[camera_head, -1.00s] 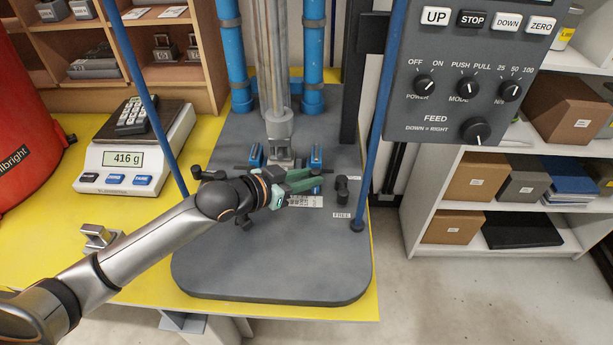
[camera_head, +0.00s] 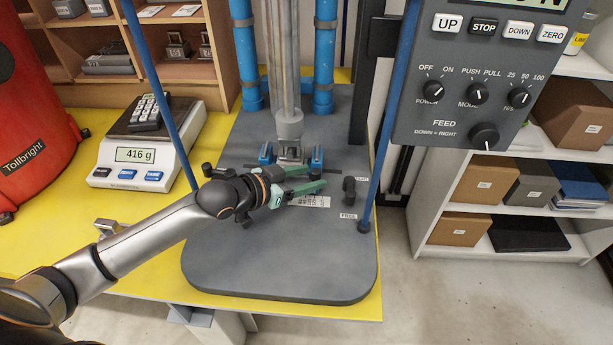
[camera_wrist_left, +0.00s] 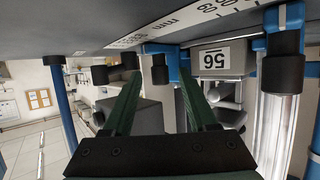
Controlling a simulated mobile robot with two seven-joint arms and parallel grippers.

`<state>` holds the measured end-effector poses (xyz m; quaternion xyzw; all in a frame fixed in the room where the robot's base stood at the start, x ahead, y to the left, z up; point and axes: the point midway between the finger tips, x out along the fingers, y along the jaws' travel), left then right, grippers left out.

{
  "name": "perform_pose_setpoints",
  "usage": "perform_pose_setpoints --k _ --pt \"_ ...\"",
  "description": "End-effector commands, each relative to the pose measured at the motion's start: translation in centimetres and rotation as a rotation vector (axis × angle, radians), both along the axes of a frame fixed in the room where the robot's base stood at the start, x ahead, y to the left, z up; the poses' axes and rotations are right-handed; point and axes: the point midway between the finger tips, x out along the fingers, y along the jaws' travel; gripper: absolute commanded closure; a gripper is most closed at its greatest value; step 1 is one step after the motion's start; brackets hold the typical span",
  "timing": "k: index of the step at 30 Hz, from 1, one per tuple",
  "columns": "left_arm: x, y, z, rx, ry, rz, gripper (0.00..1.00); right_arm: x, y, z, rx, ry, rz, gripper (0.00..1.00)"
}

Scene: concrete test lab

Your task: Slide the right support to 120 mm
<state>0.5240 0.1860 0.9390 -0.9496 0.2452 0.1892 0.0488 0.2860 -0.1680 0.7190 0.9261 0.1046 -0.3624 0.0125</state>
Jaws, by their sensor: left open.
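The right support (camera_head: 316,158) is a small blue block on the grey machine base, right of the central grip. The left support (camera_head: 266,153) is a matching blue block left of the grip. A white scale strip (camera_head: 313,201) lies in front of them, partly covered by my gripper. My left gripper (camera_head: 315,178) is open, with green fingers in front of the right support and nothing visible between them. In the left wrist view the fingers (camera_wrist_left: 160,105) stand apart, with blue support parts beyond and the scale markings above. Contact with the support cannot be told. My right gripper is out of view.
A black clamp lever (camera_head: 349,188) stands right of the fingers, near a FREE label. Blue rods rise on both sides of the base. The control panel (camera_head: 480,90) hangs at the upper right. A scale reading 416 g (camera_head: 140,155) stands left. The base's front is clear.

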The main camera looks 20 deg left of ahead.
Motion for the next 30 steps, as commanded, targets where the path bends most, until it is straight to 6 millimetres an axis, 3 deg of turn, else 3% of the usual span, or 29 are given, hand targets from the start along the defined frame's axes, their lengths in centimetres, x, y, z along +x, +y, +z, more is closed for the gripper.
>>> perform_pose_setpoints --k 8,19,30 --pt "-1.1 0.7 0.4 0.003 0.001 0.0 0.42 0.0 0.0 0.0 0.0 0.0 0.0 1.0" --pt "-6.2 3.4 2.8 0.005 0.003 -0.002 0.42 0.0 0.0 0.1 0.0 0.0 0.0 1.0" --pt "-9.3 5.2 4.3 0.001 0.003 0.002 0.42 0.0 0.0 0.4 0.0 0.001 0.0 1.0"
